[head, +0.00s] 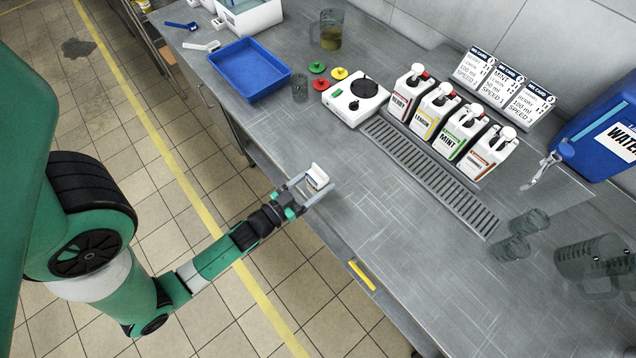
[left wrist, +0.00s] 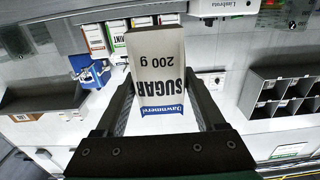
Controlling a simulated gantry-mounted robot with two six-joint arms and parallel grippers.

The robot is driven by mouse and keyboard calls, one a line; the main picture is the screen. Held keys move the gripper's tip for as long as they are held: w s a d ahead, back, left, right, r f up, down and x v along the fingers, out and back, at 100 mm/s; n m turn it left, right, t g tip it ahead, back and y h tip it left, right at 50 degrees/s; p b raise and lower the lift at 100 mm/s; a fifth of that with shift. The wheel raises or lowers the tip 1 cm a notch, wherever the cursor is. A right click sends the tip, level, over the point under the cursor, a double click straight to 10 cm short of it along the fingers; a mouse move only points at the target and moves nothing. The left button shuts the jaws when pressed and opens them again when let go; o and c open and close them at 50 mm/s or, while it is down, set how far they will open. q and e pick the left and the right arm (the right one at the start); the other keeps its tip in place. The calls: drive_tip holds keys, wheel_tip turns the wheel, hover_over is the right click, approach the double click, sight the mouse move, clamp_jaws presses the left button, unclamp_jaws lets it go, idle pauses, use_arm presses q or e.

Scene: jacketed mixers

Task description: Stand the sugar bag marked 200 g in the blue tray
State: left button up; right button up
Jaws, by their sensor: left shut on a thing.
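The white sugar bag (head: 318,177) with a blue band is between the fingers of my left gripper (head: 308,186), above the front edge of the steel counter. In the left wrist view the bag (left wrist: 158,72) shows "SUGAR" and "200 g", upside down in the picture. My left gripper (left wrist: 162,105) is shut on it, one finger along each side. The blue tray (head: 249,68) lies on the counter at the upper left in the head view, well apart from the bag, and looks empty. My right gripper is not in view.
A glass (head: 300,88), coloured lids and a white mixer base (head: 355,98) stand right of the tray. Several labelled jugs (head: 437,110) stand behind a drain grate (head: 430,170). A beaker (head: 329,32) is farther back. The counter's front left stretch is clear.

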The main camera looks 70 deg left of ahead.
sight(313, 192)
use_arm(q)
drive_tip(key=f, duration=0.1)
drive_tip(key=f+b, duration=0.2)
drive_tip(key=shift+w+d, duration=0.2)
drive_tip(key=shift+d, duration=0.05)
drive_tip(key=shift+f, duration=0.3)
drive_tip(key=shift+f+b, duration=0.3)
drive_tip(key=o, duration=1.6)
drive_tip(key=shift+c, duration=0.2)
drive_tip(key=shift+r, duration=0.15)
